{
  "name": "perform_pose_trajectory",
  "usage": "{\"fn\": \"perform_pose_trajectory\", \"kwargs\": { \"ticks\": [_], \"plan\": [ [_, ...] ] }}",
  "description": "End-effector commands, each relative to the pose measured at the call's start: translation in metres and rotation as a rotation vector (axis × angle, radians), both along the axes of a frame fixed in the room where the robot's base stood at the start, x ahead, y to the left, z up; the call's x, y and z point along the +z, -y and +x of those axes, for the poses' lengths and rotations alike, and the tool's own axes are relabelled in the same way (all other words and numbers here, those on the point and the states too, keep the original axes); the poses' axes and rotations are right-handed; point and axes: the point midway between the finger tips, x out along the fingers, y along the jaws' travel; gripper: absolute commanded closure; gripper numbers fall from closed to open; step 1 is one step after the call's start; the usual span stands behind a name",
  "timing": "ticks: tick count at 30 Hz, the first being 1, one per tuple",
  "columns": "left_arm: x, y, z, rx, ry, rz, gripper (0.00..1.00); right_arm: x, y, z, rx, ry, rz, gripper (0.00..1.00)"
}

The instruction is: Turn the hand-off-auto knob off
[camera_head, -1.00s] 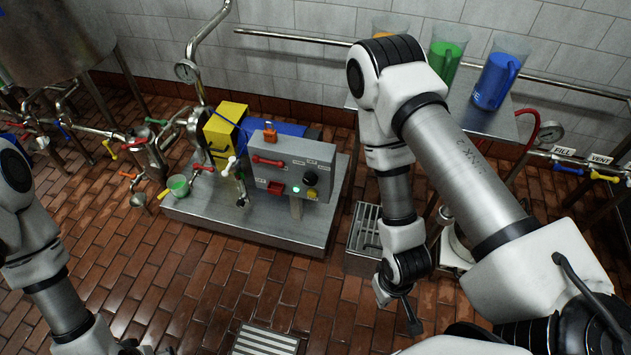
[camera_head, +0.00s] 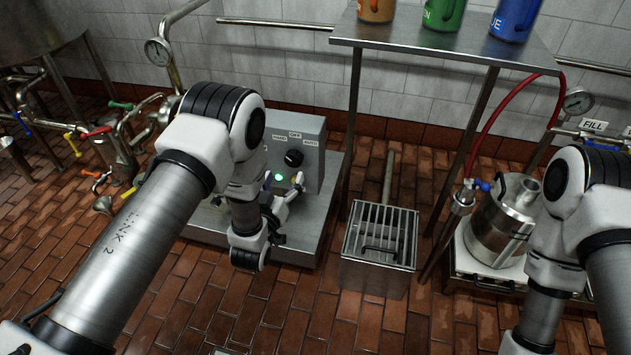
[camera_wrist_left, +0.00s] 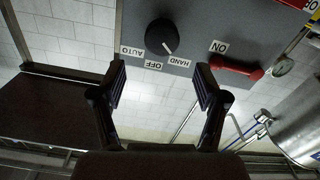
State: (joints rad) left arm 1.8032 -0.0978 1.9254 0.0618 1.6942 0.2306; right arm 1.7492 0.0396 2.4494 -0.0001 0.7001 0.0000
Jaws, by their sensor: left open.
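The black hand-off-auto knob (camera_head: 293,158) is on the front of a grey control box (camera_head: 311,135), below HAND, OFF and AUTO labels. In the left wrist view, which shows the box upside down, the knob (camera_wrist_left: 161,36) has a white mark pointing towards the HAND label. My left gripper (camera_head: 286,198) is just in front of and below the knob in the head view. In the wrist view its open, empty fingers (camera_wrist_left: 160,85) are spread apart, clear of the knob. My right arm is at the right edge; its gripper does not show.
A lit green lamp (camera_head: 279,177) is below the knob. A red handle (camera_wrist_left: 237,68) by an ON label is beside it in the wrist view. A shelf (camera_head: 440,50) with coloured jugs stands behind right. A floor grate box (camera_head: 378,245) and a steel pot (camera_head: 500,225) stand right.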

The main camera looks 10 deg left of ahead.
Motion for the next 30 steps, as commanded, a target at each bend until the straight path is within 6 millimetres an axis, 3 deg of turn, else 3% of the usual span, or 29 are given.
{"fn": "perform_pose_trajectory", "kwargs": {
  "ticks": [1,5,15,25,30],
  "plan": [
    [-0.008,0.0,0.001,-0.001,0.002,0.0,0.26,-0.009,0.0,0.0,0.0,0.0,0.0,1.0],
    [-0.006,0.0,0.009,0.0,0.003,0.0,0.26,-0.009,0.0,0.0,0.0,0.001,0.0,1.0],
    [-0.007,0.002,0.069,0.0,0.002,0.001,0.26,-0.025,0.0,0.0,0.0,0.0,0.0,1.0],
    [-0.005,0.003,0.078,0.0,-0.001,0.001,0.26,-0.025,0.0,0.0,0.0,0.0,0.0,1.0],
    [-0.005,0.003,0.078,0.0,-0.001,0.001,0.86,-0.025,0.0,0.0,0.0,0.0,0.0,1.0]
  ]
}}
